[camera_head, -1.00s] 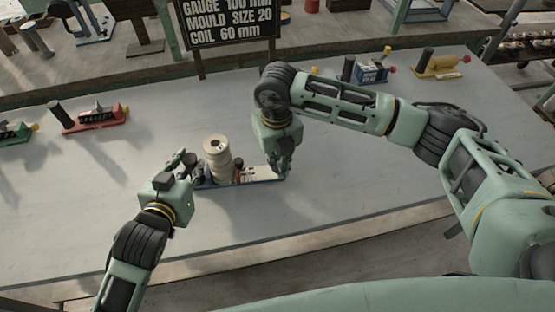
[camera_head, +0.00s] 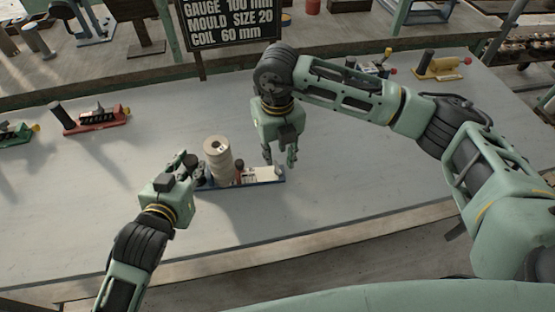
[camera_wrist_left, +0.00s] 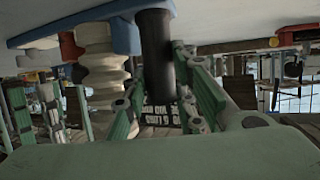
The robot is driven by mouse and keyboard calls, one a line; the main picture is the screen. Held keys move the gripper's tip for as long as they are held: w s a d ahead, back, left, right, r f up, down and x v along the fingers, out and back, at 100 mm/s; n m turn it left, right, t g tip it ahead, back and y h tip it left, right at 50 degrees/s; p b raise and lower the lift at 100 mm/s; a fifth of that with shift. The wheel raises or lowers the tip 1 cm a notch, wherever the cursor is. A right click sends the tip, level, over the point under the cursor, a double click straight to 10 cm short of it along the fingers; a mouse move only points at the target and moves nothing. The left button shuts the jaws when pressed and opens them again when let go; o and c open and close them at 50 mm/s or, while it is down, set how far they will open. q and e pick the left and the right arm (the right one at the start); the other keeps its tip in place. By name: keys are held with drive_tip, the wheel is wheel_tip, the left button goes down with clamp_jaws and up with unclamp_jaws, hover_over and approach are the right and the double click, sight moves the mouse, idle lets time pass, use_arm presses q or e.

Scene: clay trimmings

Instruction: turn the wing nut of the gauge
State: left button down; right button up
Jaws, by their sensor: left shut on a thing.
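The gauge (camera_head: 266,177) has a blue base, a white plate at its right end and a tall cream ribbed stack (camera_head: 217,158). A small reddish-brown part (camera_head: 239,172) stands right of the stack. My left gripper (camera_head: 189,163) is shut on the dark upright handle at the gauge's left end. The left wrist view, upside down, shows this black handle (camera_wrist_left: 156,55) between the fingers. My right gripper (camera_head: 280,156) is open and empty, above and behind the gauge's right end. I cannot make out the wing nut clearly.
A red gauge (camera_head: 92,122) and a green one (camera_head: 14,132) lie at the left. A yellow gauge (camera_head: 440,66) and another, partly hidden, stand at the back right. A black sign (camera_head: 232,22) stands at the back. The pale table (camera_head: 340,190) is clear right of the gauge.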

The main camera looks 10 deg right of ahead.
sight(277, 167)
use_arm(q)
drive_tip(key=shift+s+f, duration=0.15)
drive_tip(key=shift+f, duration=0.3)
use_arm(e)
wheel_tip(277, 167, up, 8)
drive_tip(key=shift+s, duration=0.1)
use_arm(q)
drive_tip(key=c, duration=1.8)
unclamp_jaws()
drive_tip(key=shift+c, duration=0.2)
drive_tip(key=o, duration=0.5)
drive_tip(key=shift+w+r, duration=0.15)
drive_tip(key=shift+w, duration=0.05)
drive_tip(key=shift+r, duration=0.1)
